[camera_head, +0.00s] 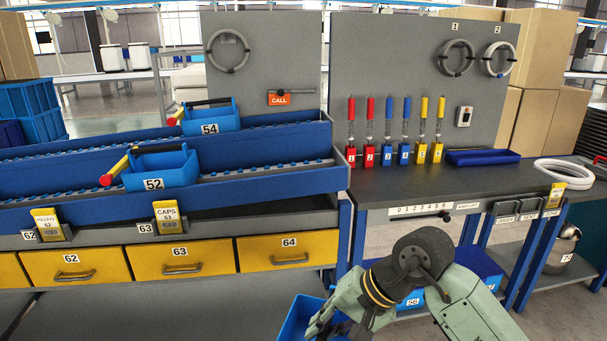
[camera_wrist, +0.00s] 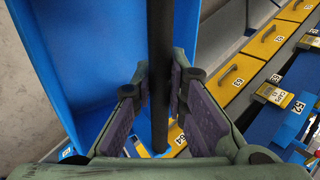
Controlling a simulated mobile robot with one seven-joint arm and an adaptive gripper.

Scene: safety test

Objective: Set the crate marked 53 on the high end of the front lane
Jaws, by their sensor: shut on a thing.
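A blue crate (camera_head: 298,318) hangs at my gripper (camera_head: 322,326), below the drawers and partly cut off by the lower edge of the head view. In the wrist view, my gripper (camera_wrist: 160,88) is shut on the black handle bar of this blue crate (camera_wrist: 98,70). A sliver of white label shows on it, but I cannot read a number. The front lane (camera_head: 270,178) is a blue roller track, which looks higher at its right end. A blue crate marked 52 (camera_head: 160,168) sits on it, left of that end. The lane's right stretch is bare.
A crate marked 54 (camera_head: 209,116) sits on the back lane (camera_head: 285,126). Yellow drawers (camera_head: 180,258) and yellow label cards (camera_head: 168,216) line the front below the lanes. A grey workbench (camera_head: 450,180) with colored tools stands to the right.

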